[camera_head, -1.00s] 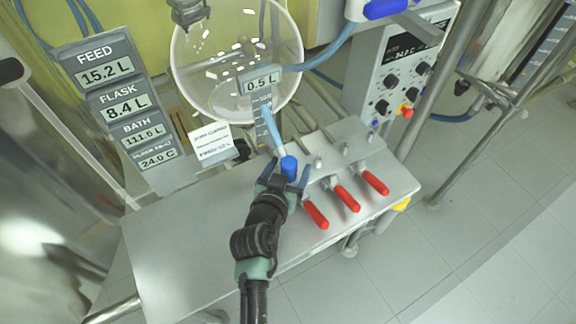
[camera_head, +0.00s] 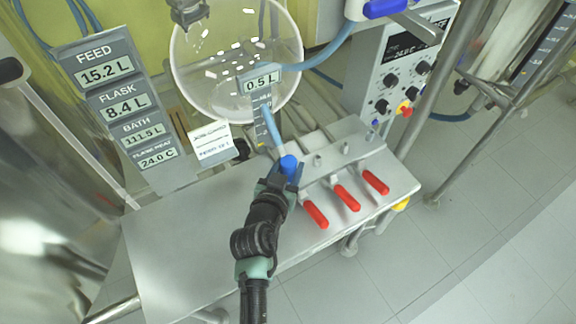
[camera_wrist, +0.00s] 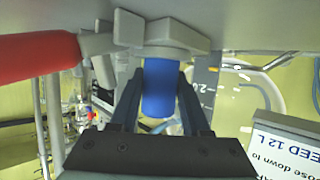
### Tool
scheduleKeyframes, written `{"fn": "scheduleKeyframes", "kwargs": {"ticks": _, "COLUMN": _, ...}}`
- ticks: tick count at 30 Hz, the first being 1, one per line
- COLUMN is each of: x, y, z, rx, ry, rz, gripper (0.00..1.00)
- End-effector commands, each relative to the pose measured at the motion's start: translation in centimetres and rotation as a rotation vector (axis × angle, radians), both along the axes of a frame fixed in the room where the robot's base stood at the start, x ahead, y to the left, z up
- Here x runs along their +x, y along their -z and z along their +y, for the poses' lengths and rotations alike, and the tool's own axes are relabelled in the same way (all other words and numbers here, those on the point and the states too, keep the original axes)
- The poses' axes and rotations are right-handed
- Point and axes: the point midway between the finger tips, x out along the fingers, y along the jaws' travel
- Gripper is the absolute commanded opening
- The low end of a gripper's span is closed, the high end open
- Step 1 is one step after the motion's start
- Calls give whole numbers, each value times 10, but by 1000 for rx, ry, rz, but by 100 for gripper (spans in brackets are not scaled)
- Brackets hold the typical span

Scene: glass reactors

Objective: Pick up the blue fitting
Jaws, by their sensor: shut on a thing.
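In the wrist view the fitting (camera_wrist: 159,88) sits between the two dark fingers of my gripper (camera_wrist: 158,95). A grey metal piece (camera_wrist: 176,36) is close against the fitting's upper end in that view; I cannot tell whether they touch.
Several red-handled valves (camera_head: 347,198) stand right of my gripper on the steel bench (camera_head: 175,240). A round glass vessel (camera_head: 215,95) hangs behind, with a 0.5 L display (camera_head: 261,84). Readout panels (camera_head: 112,75) stand at left, a control box (camera_head: 395,75) at right. The bench's left part is clear.

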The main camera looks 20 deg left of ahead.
Motion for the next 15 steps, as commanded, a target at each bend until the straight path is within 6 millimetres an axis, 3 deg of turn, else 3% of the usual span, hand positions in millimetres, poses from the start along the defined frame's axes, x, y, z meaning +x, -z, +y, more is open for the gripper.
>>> {"fn": "scheduleKeyframes", "kwargs": {"ticks": 5, "x": 1, "y": -13, "z": 1, "rx": 4, "ry": 0, "rz": -6, "gripper": 0}}
{"fn": "scheduleKeyframes", "kwargs": {"ticks": 15, "x": 1, "y": -78, "z": 0, "rx": 4, "ry": 0, "rz": -7, "gripper": 0}}
